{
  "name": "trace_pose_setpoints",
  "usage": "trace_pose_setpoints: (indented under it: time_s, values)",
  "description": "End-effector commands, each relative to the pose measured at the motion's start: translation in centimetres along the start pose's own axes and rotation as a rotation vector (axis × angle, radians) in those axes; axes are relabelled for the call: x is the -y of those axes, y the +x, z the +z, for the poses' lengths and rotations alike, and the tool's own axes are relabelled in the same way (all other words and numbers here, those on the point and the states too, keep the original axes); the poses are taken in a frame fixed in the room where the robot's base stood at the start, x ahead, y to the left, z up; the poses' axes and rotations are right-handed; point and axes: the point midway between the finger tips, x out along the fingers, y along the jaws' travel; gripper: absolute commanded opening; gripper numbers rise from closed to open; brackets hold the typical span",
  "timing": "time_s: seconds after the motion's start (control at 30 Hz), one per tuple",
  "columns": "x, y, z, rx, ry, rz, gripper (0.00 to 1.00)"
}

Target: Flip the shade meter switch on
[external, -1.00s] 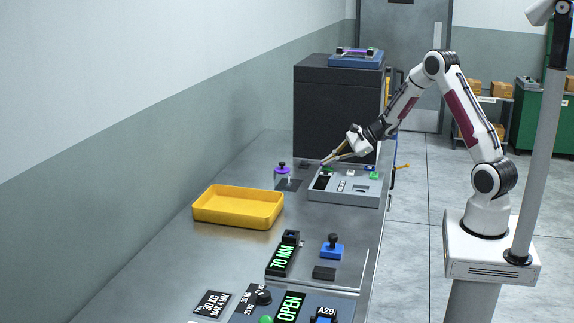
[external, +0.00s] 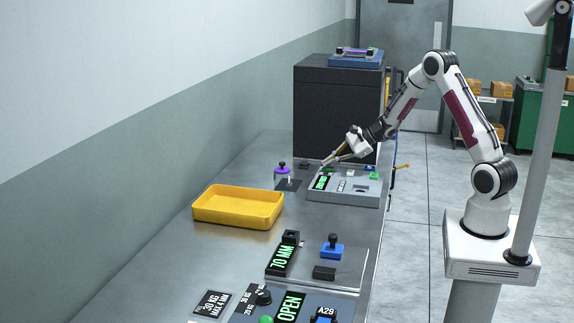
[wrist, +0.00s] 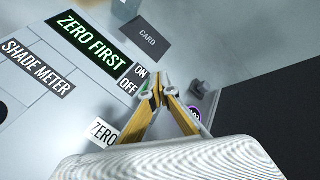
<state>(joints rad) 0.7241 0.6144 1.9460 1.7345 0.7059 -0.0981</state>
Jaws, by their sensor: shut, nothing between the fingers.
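The shade meter (external: 345,197) is a light grey panel on the bench in the external view, and it fills the left of the wrist view (wrist: 45,110). Its display (wrist: 92,45) is lit green and reads ZERO FIRST; it also glows in the external view (external: 320,182). The ON label (wrist: 141,71) and OFF label (wrist: 128,86) lie just left of my fingertips. My gripper (wrist: 160,86) is shut and empty, its tips at the switch position beside these labels. The switch lever is hidden or not distinguishable behind the fingers. A ZERO label (wrist: 103,131) is left of the fingers.
A dark CARD patch (wrist: 147,38) lies beyond the display. A purple-topped jar (external: 282,172) stands left of the meter, and a large black box (external: 335,110) stands behind it. A yellow tray (external: 238,207) is nearer on the bench.

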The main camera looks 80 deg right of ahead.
Motion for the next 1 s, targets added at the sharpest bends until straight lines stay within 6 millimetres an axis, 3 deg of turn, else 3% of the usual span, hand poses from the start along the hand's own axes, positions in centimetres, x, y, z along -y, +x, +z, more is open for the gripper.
trace_pose_setpoints:
  time_s: [1.0]
  values:
    - [0.67,-0.95,0.67,0.0,0.0,0.0,0.0]
